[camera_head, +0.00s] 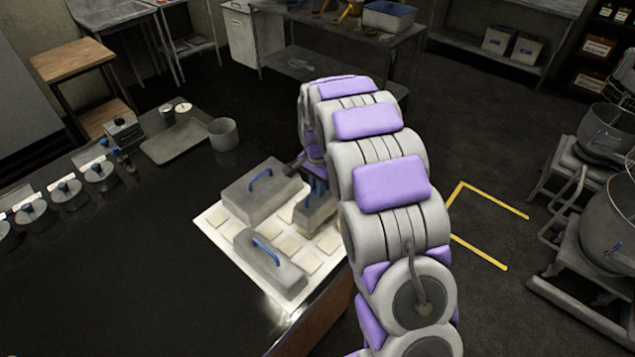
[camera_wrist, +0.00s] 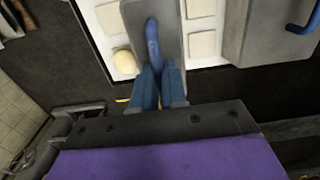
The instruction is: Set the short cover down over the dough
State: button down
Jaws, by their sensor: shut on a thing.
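My gripper (camera_head: 316,184) is shut on the blue handle of the short grey cover (camera_head: 314,214), over the right part of the pale board (camera_head: 214,222). In the wrist view my gripper (camera_wrist: 160,78) holds the handle, with the short cover (camera_wrist: 133,22) beyond and below the fingers. A round pale dough piece (camera_wrist: 124,62) shows beside the cover's left edge, not under it. Flat square pieces (camera_wrist: 201,45) lie on the board to the right. I cannot tell whether the cover touches the board.
A larger grey cover (camera_head: 255,200) stands at the board's back left, close to the held one. A long grey cover (camera_head: 268,265) stands at the front. A tray (camera_head: 175,142) and a pot (camera_head: 223,134) sit farther back.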

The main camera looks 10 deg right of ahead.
aim_at(317, 199)
jog(key=shift+a+f, duration=0.2)
jog(key=shift+f, duration=0.9)
jog(key=shift+d+f, duration=0.1)
jog(key=shift+f, duration=1.1)
jog(key=shift+s, duration=0.1)
jog(key=shift+f, duration=0.45)
jog(key=c, duration=1.1)
grip_release()
